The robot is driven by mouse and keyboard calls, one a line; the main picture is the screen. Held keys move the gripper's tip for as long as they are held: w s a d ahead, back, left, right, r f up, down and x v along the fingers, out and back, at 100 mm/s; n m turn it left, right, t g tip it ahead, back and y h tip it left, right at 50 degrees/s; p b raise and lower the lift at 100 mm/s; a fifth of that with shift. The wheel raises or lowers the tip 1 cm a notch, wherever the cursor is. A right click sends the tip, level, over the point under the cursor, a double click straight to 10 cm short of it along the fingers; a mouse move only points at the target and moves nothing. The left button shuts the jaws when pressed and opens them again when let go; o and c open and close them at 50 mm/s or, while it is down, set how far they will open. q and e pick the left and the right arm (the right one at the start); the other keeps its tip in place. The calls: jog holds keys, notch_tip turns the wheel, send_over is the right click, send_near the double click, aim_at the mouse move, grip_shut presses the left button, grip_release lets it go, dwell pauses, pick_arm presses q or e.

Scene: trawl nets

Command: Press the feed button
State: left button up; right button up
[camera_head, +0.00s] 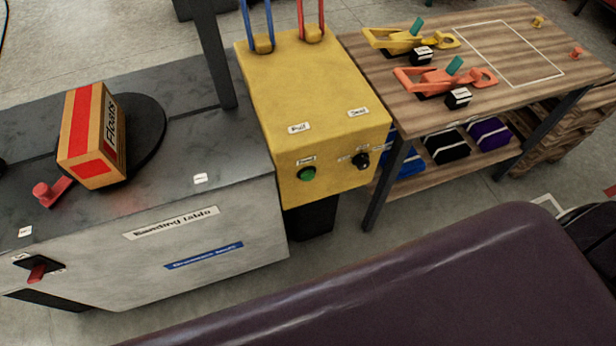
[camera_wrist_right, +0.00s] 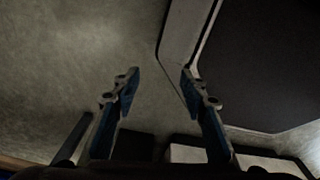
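A green round button (camera_head: 308,174) sits on the front face of the yellow machine box (camera_head: 310,95), with a small white label above it that is too small to read surely. To its right on the same face is a black knob (camera_head: 361,160). White labels on the sloping top seem to read "Pull" and "Seal". My right gripper (camera_wrist_right: 157,85) shows in the right wrist view with its two blue-padded fingers apart and nothing between them. It points at grey floor, with no button in that view. No gripper shows in the head view.
A grey table (camera_head: 230,165) left of the yellow box carries a "Floats" carton (camera_head: 92,135) on a black disc and a red lever (camera_head: 50,190). A wooden bench (camera_head: 480,60) with yellow and orange clamps stands right. A dark purple padded surface (camera_head: 420,285) fills the near foreground.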

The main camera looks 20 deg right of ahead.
grip_shut()
dwell(1.3)
